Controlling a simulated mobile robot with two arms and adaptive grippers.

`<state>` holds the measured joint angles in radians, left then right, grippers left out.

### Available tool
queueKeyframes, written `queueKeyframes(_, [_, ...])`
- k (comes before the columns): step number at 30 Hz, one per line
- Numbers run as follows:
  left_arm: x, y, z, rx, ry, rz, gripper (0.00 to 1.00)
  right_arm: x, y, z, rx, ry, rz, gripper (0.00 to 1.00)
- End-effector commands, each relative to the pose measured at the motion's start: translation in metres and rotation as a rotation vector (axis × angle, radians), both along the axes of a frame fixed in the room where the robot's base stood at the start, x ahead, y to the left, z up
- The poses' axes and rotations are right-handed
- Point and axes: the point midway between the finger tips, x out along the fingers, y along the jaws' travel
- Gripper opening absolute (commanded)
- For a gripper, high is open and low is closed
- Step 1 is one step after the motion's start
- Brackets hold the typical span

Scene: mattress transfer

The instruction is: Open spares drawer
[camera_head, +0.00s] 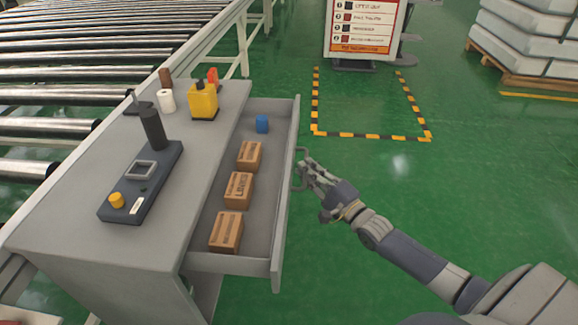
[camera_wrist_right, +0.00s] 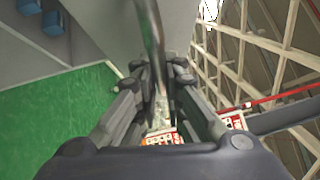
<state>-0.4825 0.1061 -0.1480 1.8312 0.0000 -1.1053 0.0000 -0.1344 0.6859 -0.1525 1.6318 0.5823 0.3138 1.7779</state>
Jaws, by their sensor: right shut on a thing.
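The spares drawer (camera_head: 285,200) is pulled out from the right side of the grey cabinet (camera_head: 75,215) in the head view. Its inside shows. Several brown boxes (camera_head: 238,188) and a small blue item (camera_head: 262,124) lie in it. My right gripper (camera_head: 304,172) is at the handle (camera_head: 299,155) on the drawer's outer face, shut on it. In the right wrist view the handle bar (camera_wrist_right: 154,45) runs between the fingers of my right gripper (camera_wrist_right: 156,80). The fingers hide part of the handle. My left gripper is not in view.
A dark control box (camera_head: 140,180), a yellow container (camera_head: 203,101) and a white roll (camera_head: 166,101) stand on the cabinet top. A roller conveyor (camera_head: 70,95) runs along the left. Green floor on the right is free up to a yellow-black marked area (camera_head: 372,135).

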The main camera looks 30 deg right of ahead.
Motion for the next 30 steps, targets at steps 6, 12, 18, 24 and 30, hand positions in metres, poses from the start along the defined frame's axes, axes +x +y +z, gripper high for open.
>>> queueKeyframes(6, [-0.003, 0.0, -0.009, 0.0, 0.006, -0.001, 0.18, -0.013, -0.018, -0.001, 0.0, 0.003, 0.001, 0.0])
queueKeyframes(12, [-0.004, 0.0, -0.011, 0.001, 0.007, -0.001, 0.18, -0.016, -0.023, -0.001, 0.001, 0.001, 0.001, 0.0])
queueKeyframes(18, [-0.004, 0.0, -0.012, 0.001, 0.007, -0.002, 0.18, -0.016, -0.023, -0.001, 0.001, 0.001, 0.001, 0.0])
queueKeyframes(24, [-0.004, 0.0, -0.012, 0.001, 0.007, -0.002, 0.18, -0.016, -0.023, -0.001, 0.001, 0.001, 0.001, 0.3])
queueKeyframes(30, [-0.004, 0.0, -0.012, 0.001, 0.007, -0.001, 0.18, -0.016, -0.023, -0.001, 0.001, 0.0, 0.0, 0.3])
